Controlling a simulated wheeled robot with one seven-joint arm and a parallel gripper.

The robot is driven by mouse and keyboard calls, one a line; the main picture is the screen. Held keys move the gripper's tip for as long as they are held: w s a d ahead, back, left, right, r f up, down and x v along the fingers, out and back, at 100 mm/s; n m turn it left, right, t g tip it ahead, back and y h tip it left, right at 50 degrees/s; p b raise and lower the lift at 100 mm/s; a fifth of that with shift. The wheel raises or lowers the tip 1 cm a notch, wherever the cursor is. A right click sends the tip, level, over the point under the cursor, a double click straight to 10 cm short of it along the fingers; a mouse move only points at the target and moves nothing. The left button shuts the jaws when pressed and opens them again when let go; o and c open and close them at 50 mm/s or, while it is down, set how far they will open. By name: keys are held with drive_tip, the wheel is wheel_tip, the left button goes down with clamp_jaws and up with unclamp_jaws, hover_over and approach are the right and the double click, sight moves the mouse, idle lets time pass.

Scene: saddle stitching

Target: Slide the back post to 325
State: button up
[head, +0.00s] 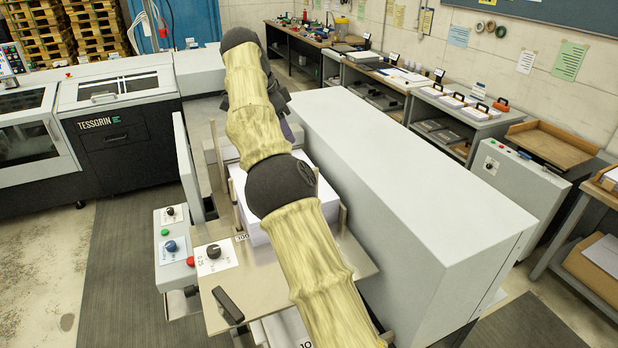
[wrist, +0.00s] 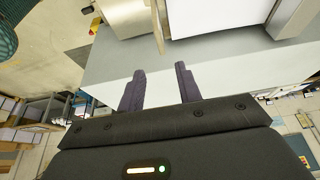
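I cannot tell which is the back post; my arm covers much of the stack's far side. In the wrist view a tan post (wrist: 158,25) and a grey metal upright (wrist: 286,18) flank a white block, probably the stack (wrist: 222,16). My gripper (wrist: 160,84) is open, its two dark fingers apart with nothing between them, short of the tan post. In the head view it is mostly hidden behind my arm. The 325 mark is not readable.
A long grey housing (head: 410,190) runs close along the right of the feeder. A control box with buttons (head: 174,245) and a knob panel (head: 214,256) sit at the left and front. A black handle (head: 228,305) lies on the plate's front edge.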

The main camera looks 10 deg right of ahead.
drive_tip(key=x, duration=1.6)
drive_tip(key=shift+f+p, duration=0.3)
drive_tip(key=shift+f, duration=0.1)
clamp_jaws()
